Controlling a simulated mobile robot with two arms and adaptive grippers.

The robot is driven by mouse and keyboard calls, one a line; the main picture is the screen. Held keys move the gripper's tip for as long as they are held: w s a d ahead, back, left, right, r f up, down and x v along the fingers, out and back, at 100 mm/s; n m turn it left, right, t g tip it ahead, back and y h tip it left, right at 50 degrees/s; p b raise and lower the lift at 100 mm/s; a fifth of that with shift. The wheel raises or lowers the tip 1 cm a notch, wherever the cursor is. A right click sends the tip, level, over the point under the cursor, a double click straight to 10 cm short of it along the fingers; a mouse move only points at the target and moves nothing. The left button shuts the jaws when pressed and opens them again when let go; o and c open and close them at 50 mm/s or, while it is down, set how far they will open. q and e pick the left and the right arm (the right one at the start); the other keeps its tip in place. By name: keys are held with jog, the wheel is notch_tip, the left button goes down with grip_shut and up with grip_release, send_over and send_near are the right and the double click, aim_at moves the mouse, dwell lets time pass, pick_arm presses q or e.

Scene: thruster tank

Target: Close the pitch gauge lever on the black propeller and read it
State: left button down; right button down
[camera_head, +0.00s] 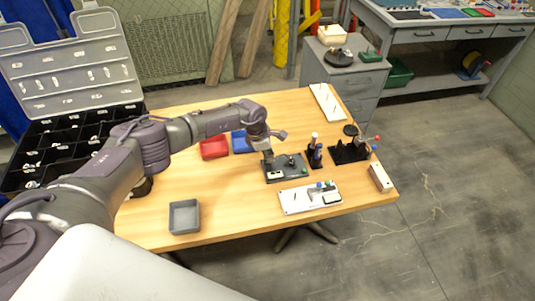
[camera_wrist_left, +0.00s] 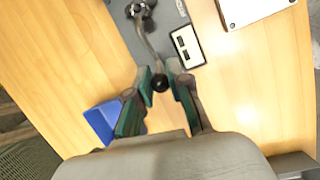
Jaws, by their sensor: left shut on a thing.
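The pitch gauge is a dark grey plate (camera_head: 300,174) on the wooden table, with a small white-framed display (camera_head: 275,175). A metal lever (camera_wrist_left: 148,45) runs from a hub at the top of that view to a black ball knob (camera_wrist_left: 160,83). My left gripper (camera_head: 268,157) is low over the gauge's left end. In the wrist view its green-padded fingertips (camera_wrist_left: 163,88) are shut on the knob. A small dark piece (camera_head: 290,160) on the plate may be the propeller; I cannot tell.
A white board (camera_head: 296,200) with small parts lies in front of the gauge. Dark bottles (camera_head: 314,155) and a black stand (camera_head: 347,153) are to the right. Red (camera_head: 214,148) and blue (camera_head: 242,142) bins sit behind; a grey tray (camera_head: 184,217) is front left. The table's front middle is clear.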

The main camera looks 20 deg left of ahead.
dwell(0.4)
pick_arm(q)
jog(key=c, duration=1.1)
grip_release()
jog(key=shift+w, duration=0.1)
jog(key=v, duration=1.2)
jog(key=shift+d, duration=0.1)
